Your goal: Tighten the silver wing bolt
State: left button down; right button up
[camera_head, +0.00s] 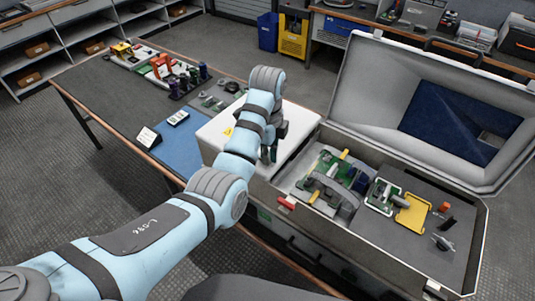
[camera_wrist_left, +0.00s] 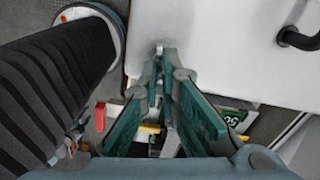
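My left gripper (camera_wrist_left: 166,72) has green fingers that come close together at their tips, against the white box (camera_head: 296,127). A small pale silver piece (camera_wrist_left: 160,49) shows just past the fingertips, at the white surface. It may be the wing bolt, but it is too small to be sure, and I cannot tell whether the fingers grip it. In the head view my left gripper (camera_head: 268,154) hangs by the front edge of the white box, partly behind my left arm. My right gripper is not in view.
An open grey case (camera_head: 374,232) with its lid (camera_head: 360,85) raised stands right of the box. It holds green-and-grey parts, a yellow plate (camera_head: 412,213) and a grey winged part (camera_head: 442,243). A black handle (camera_wrist_left: 300,39) sticks out near the gripper. A blue mat (camera_head: 178,148) lies left.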

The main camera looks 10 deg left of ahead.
pick_arm(q)
jog(key=shift+s+m, duration=0.1)
jog(key=shift+m, duration=0.5)
jog(key=c, duration=1.8)
grip_release()
